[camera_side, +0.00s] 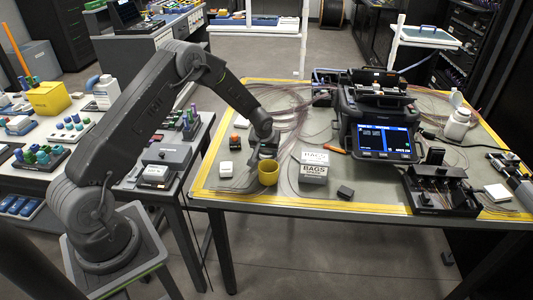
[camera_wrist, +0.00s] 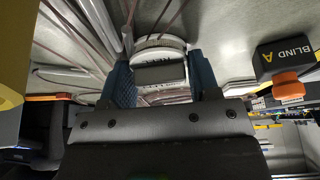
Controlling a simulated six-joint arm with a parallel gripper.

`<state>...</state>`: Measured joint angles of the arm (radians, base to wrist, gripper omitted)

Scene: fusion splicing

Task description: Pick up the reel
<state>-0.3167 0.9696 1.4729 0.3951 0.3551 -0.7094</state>
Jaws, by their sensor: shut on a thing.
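In the wrist view, a pale round reel (camera_wrist: 160,47) with a ribbed rim sits between the two blue fingers of my gripper (camera_wrist: 160,80). The fingers are shut on it, one on each side. A grey block-like part covers the near middle of the reel. In the side view my gripper (camera_side: 264,152) is low over the mat, just behind a yellow cup (camera_side: 268,172). The reel cannot be made out clearly there, and I cannot tell whether it touches the mat.
A black box marked "BLIND A" (camera_wrist: 285,60) with an orange knob is to the right in the wrist view. Thin fibres loop across the mat.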

